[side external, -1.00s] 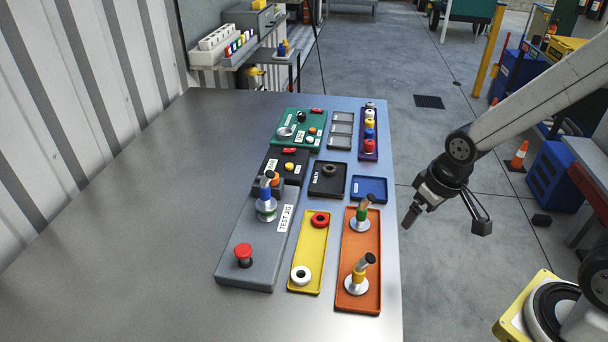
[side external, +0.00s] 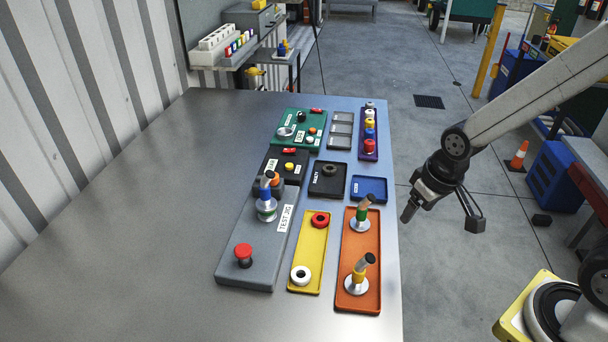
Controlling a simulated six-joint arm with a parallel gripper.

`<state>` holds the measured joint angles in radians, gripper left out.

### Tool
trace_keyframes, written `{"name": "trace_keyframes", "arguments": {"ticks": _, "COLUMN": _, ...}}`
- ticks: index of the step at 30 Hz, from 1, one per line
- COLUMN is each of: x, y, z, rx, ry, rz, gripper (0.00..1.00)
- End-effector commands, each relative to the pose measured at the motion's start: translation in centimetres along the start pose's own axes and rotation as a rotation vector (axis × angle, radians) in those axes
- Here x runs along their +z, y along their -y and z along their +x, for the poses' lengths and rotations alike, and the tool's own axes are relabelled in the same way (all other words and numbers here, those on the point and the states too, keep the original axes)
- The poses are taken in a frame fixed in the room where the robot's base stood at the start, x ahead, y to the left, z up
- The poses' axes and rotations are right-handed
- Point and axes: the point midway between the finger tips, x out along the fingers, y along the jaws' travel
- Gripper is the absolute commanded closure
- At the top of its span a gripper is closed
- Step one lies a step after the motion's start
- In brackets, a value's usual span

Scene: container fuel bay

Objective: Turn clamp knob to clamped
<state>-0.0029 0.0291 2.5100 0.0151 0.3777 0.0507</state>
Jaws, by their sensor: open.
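A grey panel labelled TEST JIG (side external: 262,238) lies on the metal table. A red mushroom-shaped knob on a dark base (side external: 243,254) stands near its front end. A silver fixture (side external: 266,209) holding an upright blue-topped part stands near its back end. No knob's lettering reads as clamp, so I cannot tell its clamp setting. My gripper (side external: 441,219) is open and empty, in the air just past the table's right edge. It is to the right of the panel and touches nothing.
An orange tray (side external: 375,288) with two upright fittings and a yellow tray (side external: 309,252) with red and white rings lie between my gripper and the panel. A black tray, a blue tray (side external: 383,188) and a green panel (side external: 286,140) lie behind. The table's left side is clear.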

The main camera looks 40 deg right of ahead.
Motion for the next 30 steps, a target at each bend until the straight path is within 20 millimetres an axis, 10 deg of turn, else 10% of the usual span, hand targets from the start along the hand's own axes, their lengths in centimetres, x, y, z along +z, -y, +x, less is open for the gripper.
{"name": "trace_keyframes", "arguments": {"ticks": 30, "x": -21.5, "y": 8.0, "z": 1.7, "rx": -0.111, "ry": 0.249, "rz": 1.056, "gripper": 0.22}}
